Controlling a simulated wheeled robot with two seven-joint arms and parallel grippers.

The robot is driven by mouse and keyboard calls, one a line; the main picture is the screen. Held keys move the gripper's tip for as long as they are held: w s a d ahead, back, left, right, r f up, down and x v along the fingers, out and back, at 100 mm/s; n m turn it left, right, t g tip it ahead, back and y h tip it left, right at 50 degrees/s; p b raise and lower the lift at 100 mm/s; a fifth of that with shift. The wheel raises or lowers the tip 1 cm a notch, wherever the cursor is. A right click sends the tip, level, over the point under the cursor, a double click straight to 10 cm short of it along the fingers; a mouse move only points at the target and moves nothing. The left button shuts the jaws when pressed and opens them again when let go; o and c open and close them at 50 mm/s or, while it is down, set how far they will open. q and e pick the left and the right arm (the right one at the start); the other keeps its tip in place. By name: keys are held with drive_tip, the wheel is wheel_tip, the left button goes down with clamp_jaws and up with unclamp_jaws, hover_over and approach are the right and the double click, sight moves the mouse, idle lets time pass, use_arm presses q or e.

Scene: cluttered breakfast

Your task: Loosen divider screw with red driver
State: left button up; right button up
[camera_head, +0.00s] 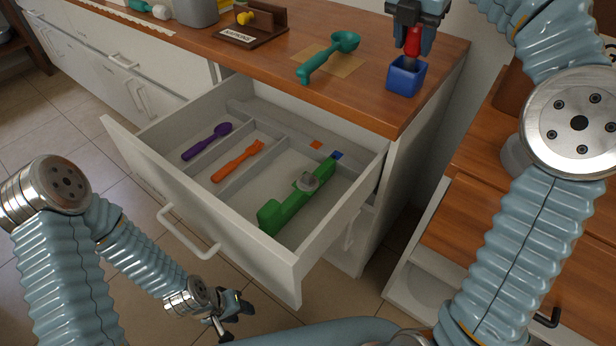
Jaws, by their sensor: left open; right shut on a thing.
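The red driver (413,42) is upright in my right gripper (414,22), which is shut on it. The driver's dark lower end is at the mouth of the blue holder (405,79) on the counter; its tip is hidden. The open drawer (285,244) has grey dividers (252,166). In its right compartment lies a long green piece (284,208) with a grey round knob (308,181). I cannot make out a divider screw for certain. My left gripper (232,316) is open and empty, low in front of the drawer.
A purple spoon (207,142) and an orange fork (238,160) lie in other compartments. Orange (316,145) and blue (337,155) squares are at the drawer's back. On the counter, a teal scoop (328,58) lies near a wooden stand (255,30). The drawer handle (188,233) juts forward.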

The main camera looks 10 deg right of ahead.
drive_tip(key=shift+r+p, duration=0.8)
drive_tip(key=shift+r, duration=1.7)
